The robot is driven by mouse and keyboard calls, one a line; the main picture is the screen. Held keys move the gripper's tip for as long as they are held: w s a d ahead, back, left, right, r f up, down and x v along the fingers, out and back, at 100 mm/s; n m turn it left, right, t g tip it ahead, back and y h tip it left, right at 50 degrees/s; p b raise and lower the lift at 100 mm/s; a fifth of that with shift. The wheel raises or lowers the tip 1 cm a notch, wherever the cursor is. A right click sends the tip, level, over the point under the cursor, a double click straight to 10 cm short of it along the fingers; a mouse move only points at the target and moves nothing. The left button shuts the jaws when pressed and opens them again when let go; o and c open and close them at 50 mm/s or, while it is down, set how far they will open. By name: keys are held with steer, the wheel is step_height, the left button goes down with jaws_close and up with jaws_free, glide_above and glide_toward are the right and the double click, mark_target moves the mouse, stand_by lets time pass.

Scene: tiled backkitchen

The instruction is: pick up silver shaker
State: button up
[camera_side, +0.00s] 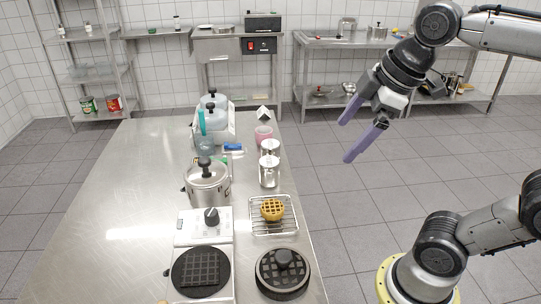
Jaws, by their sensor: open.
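A silver shaker (269,171) stands upright near the right edge of the steel table (130,200). A second, similar silver canister (270,147) stands right behind it; I cannot tell from this view which of the two has shaker holes. My gripper (345,141) is open and empty, with its purple fingers pointing down and to the left. It hangs in the air to the right of the table edge, above the floor and apart from both silver containers.
A waffle on a wire rack (274,228) and a round black iron plate (283,274) are in front of the shaker. A lidded steel pot (207,184) stands to its left, and a pink cup (263,136) is behind. The left side of the table is clear.

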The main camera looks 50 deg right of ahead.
steer(key=w+d+r+n, duration=0.1)
steer(key=w+r+n, duration=0.2)
steer(key=w, duration=0.3)
steer(key=n+g, duration=0.3)
steer(key=g, duration=0.2)
glide_above(272, 143)
steer(key=a, duration=0.2)
step_height(272, 143, down, 10)
steer(key=r, duration=0.1)
steer(key=f, duration=0.3)
steer(key=d+f, duration=0.1)
steer(key=f, duration=0.7)
steer(key=shift+s+d+f, duration=0.1)
steer(key=shift+d+f, duration=0.05)
steer(key=shift+d, duration=0.25)
steer(key=shift+a+f, duration=0.2)
steer(key=shift+f, duration=2.9)
steer(key=shift+r, duration=0.1)
steer(key=c, duration=1.5)
